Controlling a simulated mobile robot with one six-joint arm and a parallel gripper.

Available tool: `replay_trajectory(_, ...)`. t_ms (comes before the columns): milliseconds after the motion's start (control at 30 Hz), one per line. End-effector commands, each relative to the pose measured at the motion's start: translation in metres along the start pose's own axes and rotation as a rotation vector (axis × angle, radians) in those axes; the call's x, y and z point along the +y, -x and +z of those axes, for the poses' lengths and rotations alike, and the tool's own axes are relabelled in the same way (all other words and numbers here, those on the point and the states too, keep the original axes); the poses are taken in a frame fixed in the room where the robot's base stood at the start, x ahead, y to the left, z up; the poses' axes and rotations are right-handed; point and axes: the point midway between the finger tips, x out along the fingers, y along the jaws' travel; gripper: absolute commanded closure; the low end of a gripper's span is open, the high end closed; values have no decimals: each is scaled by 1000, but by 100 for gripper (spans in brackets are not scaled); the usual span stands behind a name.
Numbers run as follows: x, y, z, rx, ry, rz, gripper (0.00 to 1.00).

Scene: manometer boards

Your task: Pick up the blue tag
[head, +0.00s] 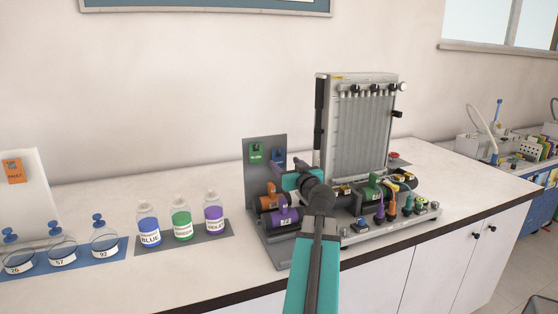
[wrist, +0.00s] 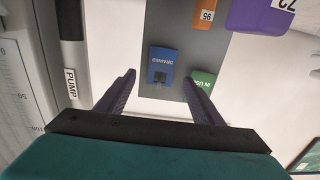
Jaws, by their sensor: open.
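The blue tag (wrist: 163,60), lettered "DRAINED", hangs on a grey panel (wrist: 215,52) in the wrist view, with a dark square mark or hole at its lower middle. In the head view the blue tag (head: 278,154) shows small on the upright grey panel (head: 264,143), partly behind my gripper. My gripper (wrist: 159,80) is open and empty. Its two purple fingers stand apart on either side of the tag's line, just short of it. My gripper (head: 288,166) also shows in the head view, in front of the panel.
A green "IN USE" tag (wrist: 202,84) hangs close to the blue one, near the right finger. The manometer board (head: 361,129) stands close on the right. Labelled bottles (head: 181,222) stand to the left.

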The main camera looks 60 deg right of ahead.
Motion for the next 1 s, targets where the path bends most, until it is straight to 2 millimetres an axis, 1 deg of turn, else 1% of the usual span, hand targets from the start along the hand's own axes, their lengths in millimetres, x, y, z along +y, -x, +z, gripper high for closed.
replay_trajectory(267, 0, -3, -1, 0, 0, -1, 39)
replay_trajectory(367, 0, -9, -2, 0, 0, -1, 39)
replay_trajectory(700, 0, -43, -3, 0, 0, -1, 39)
replay_trajectory(833, -1, -50, -2, 0, 0, -2, 39)
replay_trajectory(1000, -2, -52, -1, 0, -1, -1, 39)
